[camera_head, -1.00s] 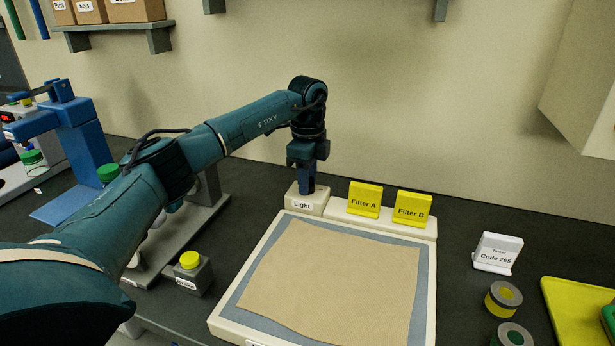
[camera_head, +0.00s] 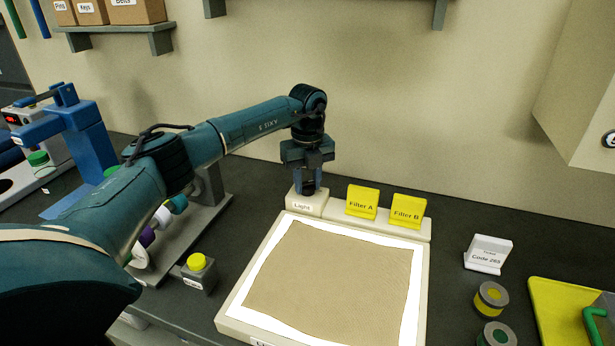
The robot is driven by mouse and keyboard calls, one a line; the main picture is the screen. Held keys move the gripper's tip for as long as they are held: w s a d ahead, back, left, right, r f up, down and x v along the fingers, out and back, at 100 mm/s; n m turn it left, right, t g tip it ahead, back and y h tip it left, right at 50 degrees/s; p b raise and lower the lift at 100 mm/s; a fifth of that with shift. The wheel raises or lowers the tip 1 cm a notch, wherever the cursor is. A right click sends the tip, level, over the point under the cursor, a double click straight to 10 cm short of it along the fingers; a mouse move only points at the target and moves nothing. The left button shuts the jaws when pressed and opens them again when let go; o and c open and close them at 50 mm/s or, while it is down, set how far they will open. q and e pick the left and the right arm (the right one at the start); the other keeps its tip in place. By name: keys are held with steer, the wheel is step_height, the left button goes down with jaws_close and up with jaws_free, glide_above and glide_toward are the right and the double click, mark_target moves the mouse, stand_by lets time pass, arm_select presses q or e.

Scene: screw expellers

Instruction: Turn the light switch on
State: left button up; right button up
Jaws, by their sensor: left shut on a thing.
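The light switch is on a small cream block labelled "Light" (camera_head: 303,206), at the back left corner of the light panel. My left gripper (camera_head: 308,188) is right over this block, pointing down. Its jaws are shut on the switch knob, which shows only as a dark part between the fingers. The light panel (camera_head: 240,322) has a bright white glowing surface around a tan cloth (camera_head: 330,278) that lies on it. My right gripper is out of view.
Yellow plates "Filter A" (camera_head: 361,203) and "Filter B" (camera_head: 407,210) stand just right of the switch block. A yellow button box (camera_head: 197,273) is left of the panel. A ticket stand (camera_head: 488,255), round containers (camera_head: 490,299) and a yellow tray (camera_head: 553,308) are at the right.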

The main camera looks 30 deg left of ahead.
mark_target(307, 182)
arm_select(q)
steer(key=shift+m, duration=0.9)
steer(key=o, duration=1)
step_height(307, 182, up, 13)
steer(key=shift+r+b, duration=0.1)
steer(key=shift+b, duration=0.3)
